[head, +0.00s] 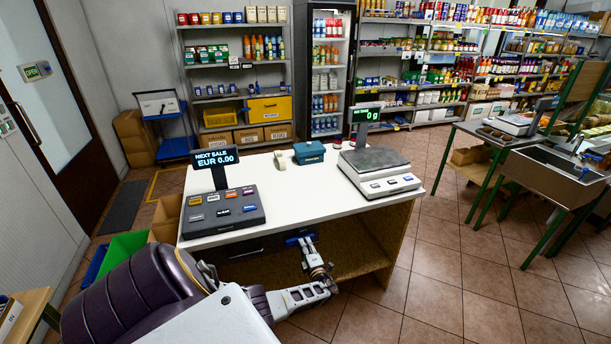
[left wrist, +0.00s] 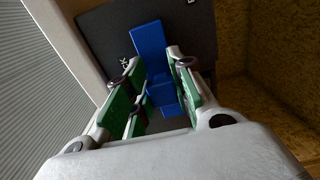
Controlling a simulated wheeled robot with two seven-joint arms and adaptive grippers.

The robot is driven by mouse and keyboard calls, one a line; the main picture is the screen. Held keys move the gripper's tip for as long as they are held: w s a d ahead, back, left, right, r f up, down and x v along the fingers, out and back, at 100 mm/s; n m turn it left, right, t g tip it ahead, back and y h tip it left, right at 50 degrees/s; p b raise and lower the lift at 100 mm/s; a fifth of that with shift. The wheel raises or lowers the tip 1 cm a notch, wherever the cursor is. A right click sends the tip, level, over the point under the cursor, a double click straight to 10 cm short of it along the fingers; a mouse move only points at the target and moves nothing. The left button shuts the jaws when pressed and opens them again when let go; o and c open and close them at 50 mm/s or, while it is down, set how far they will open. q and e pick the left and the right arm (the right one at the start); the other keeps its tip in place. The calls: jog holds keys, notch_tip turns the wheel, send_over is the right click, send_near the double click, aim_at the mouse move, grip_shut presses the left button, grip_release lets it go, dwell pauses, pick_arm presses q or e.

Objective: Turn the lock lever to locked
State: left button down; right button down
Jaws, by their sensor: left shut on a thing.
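The blue lock lever (left wrist: 149,42) sits on a dark plate (left wrist: 102,38) in the left wrist view. White lettering on the plate is partly covered. My left gripper (left wrist: 153,80) has its green-padded fingers on both sides of the lever's lower part and is shut on it. In the head view, the lever (head: 297,238) shows as a small blue piece under the counter's front edge, with my left gripper (head: 308,248) at it. The fingers hide part of the lever, and I cannot read which position it is in. My right gripper is in neither view.
The white counter (head: 280,200) carries a register (head: 222,210), a weighing scale (head: 378,172) and a teal box (head: 309,152). An open wooden shelf space (head: 350,250) lies right of my gripper. Tiled floor (head: 450,270) is clear on the right.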

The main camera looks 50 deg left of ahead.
pick_arm(q)
jog(key=c, duration=1.2)
grip_release()
jog(key=v, duration=1.2)
jog(key=shift+n, duration=0.3)
